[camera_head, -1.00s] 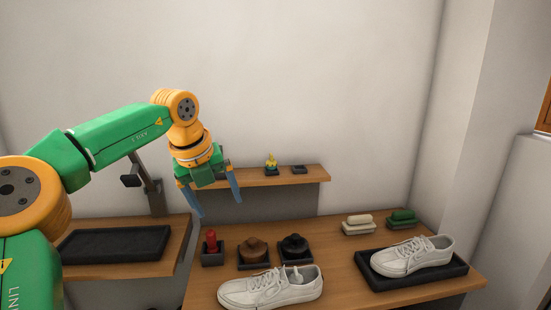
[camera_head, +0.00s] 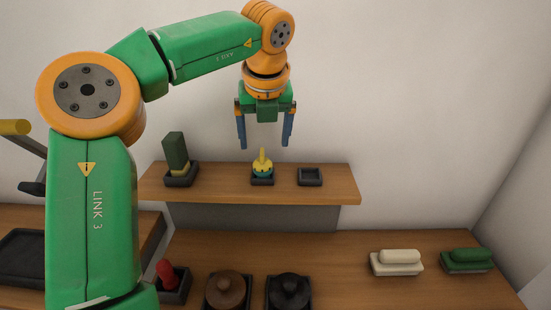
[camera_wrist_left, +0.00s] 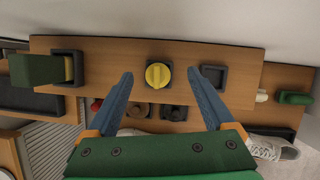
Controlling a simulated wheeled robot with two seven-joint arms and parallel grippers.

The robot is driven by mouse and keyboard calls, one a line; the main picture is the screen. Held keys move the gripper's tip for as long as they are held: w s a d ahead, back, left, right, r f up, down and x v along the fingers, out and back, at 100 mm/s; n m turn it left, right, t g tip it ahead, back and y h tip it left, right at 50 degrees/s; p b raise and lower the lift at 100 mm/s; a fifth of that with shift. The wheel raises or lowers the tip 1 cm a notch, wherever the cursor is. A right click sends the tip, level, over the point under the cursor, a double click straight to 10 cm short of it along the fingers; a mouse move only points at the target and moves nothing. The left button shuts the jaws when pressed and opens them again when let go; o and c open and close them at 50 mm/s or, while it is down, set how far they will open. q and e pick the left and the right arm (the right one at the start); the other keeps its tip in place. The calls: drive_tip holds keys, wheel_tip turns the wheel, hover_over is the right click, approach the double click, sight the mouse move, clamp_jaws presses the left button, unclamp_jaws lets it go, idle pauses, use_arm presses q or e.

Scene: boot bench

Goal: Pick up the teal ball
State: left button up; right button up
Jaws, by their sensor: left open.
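The teal ball (camera_head: 262,174) shows as a small teal body with a yellow knobbed top. It sits in a small black holder on the wooden shelf. In the left wrist view its yellow top (camera_wrist_left: 158,75) is seen from above and hides most of the teal. My left gripper (camera_head: 264,143) is open and empty, pointing down above the ball. In the left wrist view the ball lies between the two blue fingers, apart from both. My right gripper is not in view.
On the shelf (camera_head: 335,190), a dark green block (camera_head: 175,150) stands in a holder to the left, and an empty black holder (camera_head: 310,177) is to the right. Below are a red item (camera_head: 167,273), brown and black round items, and two brushes. The wall is close behind.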

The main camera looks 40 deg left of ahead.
sight(262, 154)
use_arm(q)
drive_tip(key=shift+s+d+f+p, duration=0.2)
drive_tip(key=shift+s+f, duration=0.25)
drive_tip(key=shift+f, duration=0.05)
drive_tip(key=shift+s+d+f+p, duration=0.15)
drive_tip(key=shift+s+f+p, duration=0.05)
drive_tip(key=shift+s+f, duration=0.25)
drive_tip(key=x, duration=0.3)
drive_tip(key=shift+w+a+f, duration=0.15)
drive_tip(key=shift+w+f, duration=0.05)
drive_tip(key=shift+f, duration=0.05)
drive_tip(key=shift+w+a+f, duration=0.1)
drive_tip(key=shift+w+f, duration=0.05)
drive_tip(key=shift+w, duration=0.25)
drive_tip(key=shift+c, duration=0.5)
drive_tip(key=shift+s, duration=0.3)
drive_tip(key=c, duration=1.2)
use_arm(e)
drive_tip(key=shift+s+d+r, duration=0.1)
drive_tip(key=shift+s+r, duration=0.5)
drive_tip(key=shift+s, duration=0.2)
